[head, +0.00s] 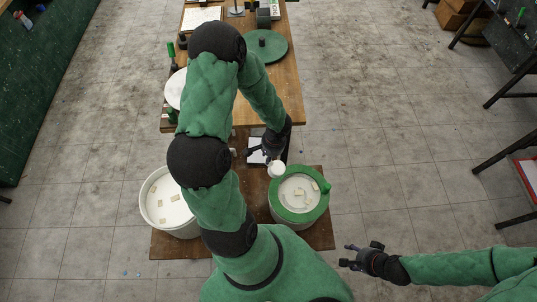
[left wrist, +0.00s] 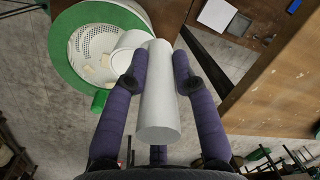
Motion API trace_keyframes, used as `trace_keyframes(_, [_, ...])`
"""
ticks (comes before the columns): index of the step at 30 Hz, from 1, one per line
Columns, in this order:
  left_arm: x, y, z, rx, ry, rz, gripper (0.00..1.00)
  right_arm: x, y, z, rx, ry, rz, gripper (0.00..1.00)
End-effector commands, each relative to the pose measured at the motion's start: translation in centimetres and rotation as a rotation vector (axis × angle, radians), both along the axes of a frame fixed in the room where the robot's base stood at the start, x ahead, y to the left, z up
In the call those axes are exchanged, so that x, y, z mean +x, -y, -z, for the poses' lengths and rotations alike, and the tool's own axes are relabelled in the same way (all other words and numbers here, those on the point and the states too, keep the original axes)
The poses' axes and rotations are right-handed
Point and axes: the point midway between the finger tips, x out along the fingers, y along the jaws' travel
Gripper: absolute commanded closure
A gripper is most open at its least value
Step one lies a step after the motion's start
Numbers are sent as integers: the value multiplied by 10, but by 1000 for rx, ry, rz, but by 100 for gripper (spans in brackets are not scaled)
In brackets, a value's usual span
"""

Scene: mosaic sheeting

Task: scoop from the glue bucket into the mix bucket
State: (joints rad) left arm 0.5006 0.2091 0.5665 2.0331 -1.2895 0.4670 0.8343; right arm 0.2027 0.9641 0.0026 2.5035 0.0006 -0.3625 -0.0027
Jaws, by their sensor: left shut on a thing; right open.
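A bucket with a wide green rim (head: 280,208) stands right of my left arm, with pale content and several beige chips inside. A white bucket (head: 147,214) with similar chips stands left of the arm, partly hidden by it. I cannot tell by label which is glue or mix. My left gripper (head: 270,157) is shut on the white scoop (head: 277,169), at the far edge of the green-rimmed bucket. In the left wrist view, the fingers clasp its thick white handle (left wrist: 158,100), its cup overlapping the green-rimmed bucket (left wrist: 72,75). My right gripper (head: 356,259) is open and empty, right of the buckets.
Both buckets stand on a low brown board (head: 320,236). A wooden workbench (head: 288,95) behind carries a green disc (head: 270,46) and other items. Dark-legged furniture (head: 505,85) stands at the right.

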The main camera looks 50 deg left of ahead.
Motion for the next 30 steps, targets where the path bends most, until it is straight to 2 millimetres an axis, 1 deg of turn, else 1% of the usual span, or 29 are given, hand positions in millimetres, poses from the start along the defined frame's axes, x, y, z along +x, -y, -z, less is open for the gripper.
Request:
trace_keyframes(1, [1,2,7,13,-2,4,100,0,0,10,0,0,0,47])
trace_keyframes(13, [5,12,35,144,-43,5,100,0,0,51,0,1,0,47])
trace_keyframes(18, [8,19,51,222,-71,6,100,0,0,66,0,1,0,47])
trace_keyframes(21, [9,23,59,269,-88,6,100,0,0,73,0,1,0,47])
trace_keyframes(24, [8,21,54,268,-86,0,100,0,0,69,0,1,0,47])
trace_keyframes(30, [8,21,54,266,-87,-1,100,1,0,68,0,1,0,47])
